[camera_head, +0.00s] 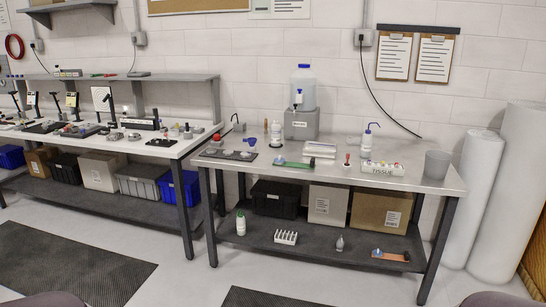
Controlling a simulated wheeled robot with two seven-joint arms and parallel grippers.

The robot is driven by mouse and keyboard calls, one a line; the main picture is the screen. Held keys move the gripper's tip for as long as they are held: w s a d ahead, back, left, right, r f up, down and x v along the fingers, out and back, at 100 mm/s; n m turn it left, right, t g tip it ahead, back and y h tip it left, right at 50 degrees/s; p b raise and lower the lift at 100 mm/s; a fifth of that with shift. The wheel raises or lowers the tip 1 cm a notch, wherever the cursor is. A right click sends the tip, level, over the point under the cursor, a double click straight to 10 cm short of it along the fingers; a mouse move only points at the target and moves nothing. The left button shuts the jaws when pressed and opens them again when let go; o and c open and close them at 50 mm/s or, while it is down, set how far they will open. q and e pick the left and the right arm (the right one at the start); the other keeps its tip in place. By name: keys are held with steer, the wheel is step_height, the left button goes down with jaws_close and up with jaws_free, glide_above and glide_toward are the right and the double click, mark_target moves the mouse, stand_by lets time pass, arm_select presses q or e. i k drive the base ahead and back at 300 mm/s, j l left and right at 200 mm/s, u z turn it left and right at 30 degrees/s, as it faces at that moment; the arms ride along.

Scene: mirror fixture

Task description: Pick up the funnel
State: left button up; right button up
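I cannot pick out the funnel with certainty. A small grey tapering object (339,243) stands on the lower shelf (310,252) of the right workbench; it is too small to tell whether it is the funnel. Neither of my grippers is in view.
The benchtop also holds a water jug (303,84) on a grey block, a wash bottle (369,140), a tissue box (381,169) and a grey bin (437,164). Boxes stand beneath. White rolls (505,190) lean at right. Grey floor (190,275) lies in front.

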mark_target(251, 142)
steer(key=i, duration=2.2)
steer(key=i+l+u, duration=0.1)
steer(key=i+u, duration=0.4)
steer(key=i+l+u, duration=0.35)
steer(key=i+u, duration=0.15)
steer(key=i+l+u, duration=0.95)
steer(key=l, duration=0.25)
steer(key=k, duration=0.1)
